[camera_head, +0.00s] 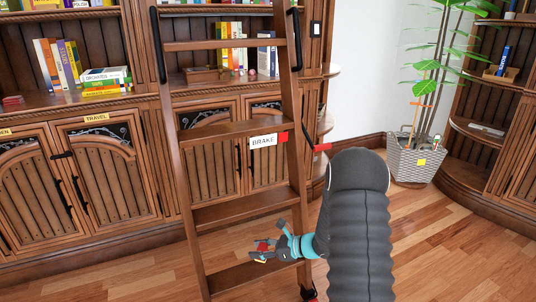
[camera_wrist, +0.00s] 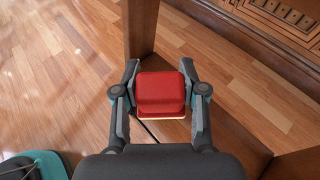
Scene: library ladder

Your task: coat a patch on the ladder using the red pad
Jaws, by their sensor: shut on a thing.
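The wooden ladder (camera_head: 250,207) leans against the bookcase in the middle of the head view. My gripper (camera_head: 264,250) is low at the ladder, by its lower rungs. In the wrist view, my gripper (camera_wrist: 160,76) is shut on the red pad (camera_wrist: 160,92), one finger on each side. The pad is a red block with a thin pale layer at its near edge. It shows only as a small red bit (camera_head: 263,245) in the head view. A brown ladder part (camera_wrist: 140,28) lies just beyond the pad; I cannot tell whether they touch. I cannot make out a distinct patch.
Bookcase doors (camera_head: 108,178) stand behind the ladder. A potted plant (camera_head: 408,165) stands at right. The wooden floor (camera_head: 450,255) is clear at lower right.

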